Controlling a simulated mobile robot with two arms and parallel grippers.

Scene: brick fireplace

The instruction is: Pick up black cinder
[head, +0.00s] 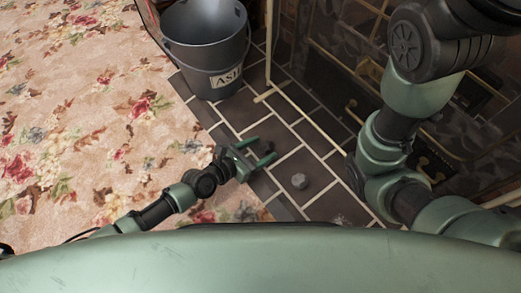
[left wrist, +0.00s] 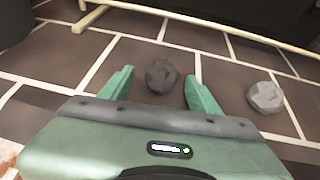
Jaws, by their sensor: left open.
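The black cinder (left wrist: 160,76) is a small dark lump on the brown hearth tiles in the left wrist view. It lies between the tips of my left gripper's two green fingers, with a gap showing on each side. My left gripper (head: 265,147) is open and low over the tiles in the head view, where I cannot make out the black cinder clearly. My right arm comes in at the right of the head view, but its gripper does not show.
A lighter grey cinder (head: 299,181) lies on the tiles right of my left gripper; it also shows in the left wrist view (left wrist: 265,97). An ash bucket (head: 205,50) stands at the back. A pale rod (head: 305,115) lies beyond the gripper. Floral carpet (head: 80,120) covers the left.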

